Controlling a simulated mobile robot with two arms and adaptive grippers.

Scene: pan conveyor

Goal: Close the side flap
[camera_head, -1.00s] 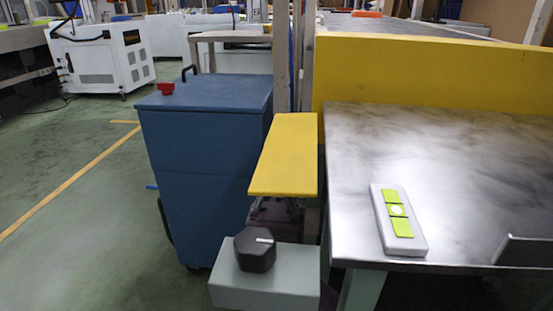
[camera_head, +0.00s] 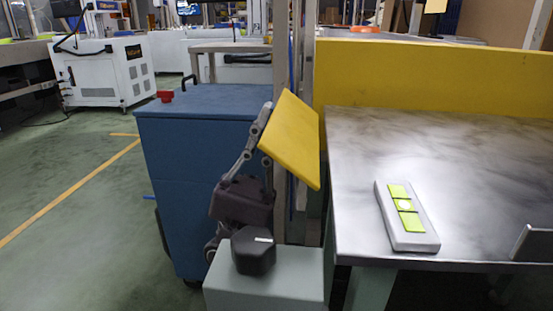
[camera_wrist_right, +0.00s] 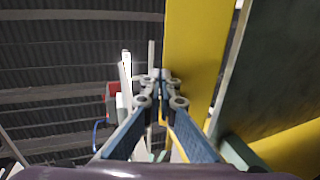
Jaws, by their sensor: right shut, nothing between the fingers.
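The side flap is a yellow panel (camera_head: 291,138) at the left edge of the steel table. It is tilted, its left edge raised and its right edge low beside the table; it also shows in the wrist view (camera_wrist_right: 190,60). My right gripper (camera_head: 264,112) is below and left of the flap, pointing up, with its fingers against or very near the raised left edge; contact is not clear. In the wrist view its fingertips (camera_wrist_right: 161,76) are together and empty, beside the yellow panel. My left gripper is not in view.
A grey box with a black knob (camera_head: 253,251) stands below the flap. A blue cabinet (camera_head: 190,140) stands to the left. The steel table (camera_head: 450,170) holds a grey control box with green buttons (camera_head: 407,218). A yellow wall (camera_head: 420,75) runs along its back. Metal posts rise behind the flap.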

